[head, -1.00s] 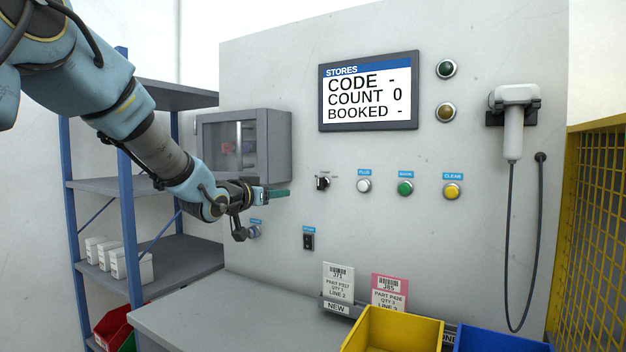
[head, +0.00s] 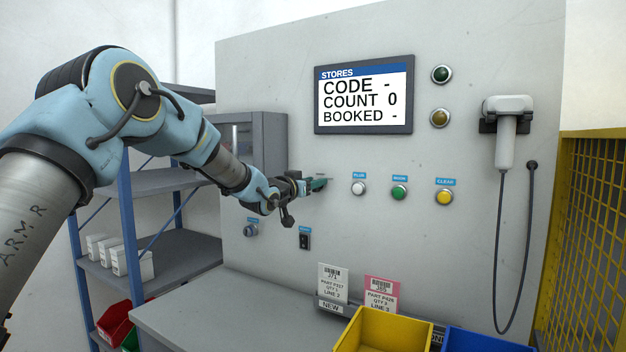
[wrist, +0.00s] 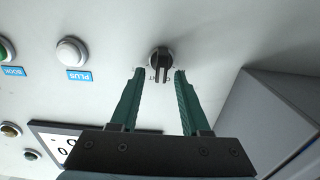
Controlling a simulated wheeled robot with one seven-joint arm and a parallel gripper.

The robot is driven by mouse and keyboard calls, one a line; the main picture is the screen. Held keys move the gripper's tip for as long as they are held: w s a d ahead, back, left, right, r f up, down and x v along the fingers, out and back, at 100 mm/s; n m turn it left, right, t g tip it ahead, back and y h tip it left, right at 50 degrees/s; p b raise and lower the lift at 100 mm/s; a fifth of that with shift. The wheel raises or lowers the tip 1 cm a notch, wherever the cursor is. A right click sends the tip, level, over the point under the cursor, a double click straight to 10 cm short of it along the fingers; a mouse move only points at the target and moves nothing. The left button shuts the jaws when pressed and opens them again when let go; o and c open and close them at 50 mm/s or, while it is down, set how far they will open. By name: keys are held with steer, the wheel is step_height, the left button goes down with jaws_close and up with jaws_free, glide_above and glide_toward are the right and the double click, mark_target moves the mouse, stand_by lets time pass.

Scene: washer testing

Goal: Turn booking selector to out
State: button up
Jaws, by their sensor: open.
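The booking selector is a black rotary knob (wrist: 160,60) on the grey panel, seen in the wrist view just beyond my fingertips. Its pointer bar faces toward the gripper in that picture. Small lettering around it is only partly readable. My gripper (wrist: 157,72) is open, with its two green fingers on either side of the knob's line and nothing between them that I can see held. I cannot tell whether the tips touch the knob. In the head view my gripper (head: 318,184) is at the panel and hides the selector.
A white PLUS button (head: 358,188), a green BOOK button (head: 399,192) and a yellow CLEAR button (head: 444,197) sit to the right. A screen (head: 364,92) above reads CODE -, COUNT 0, BOOKED -. A grey cabinet (head: 270,140) stands close on the left.

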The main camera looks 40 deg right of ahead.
steer(key=shift+c, duration=0.2)
jaws_close()
stand_by(0.5)
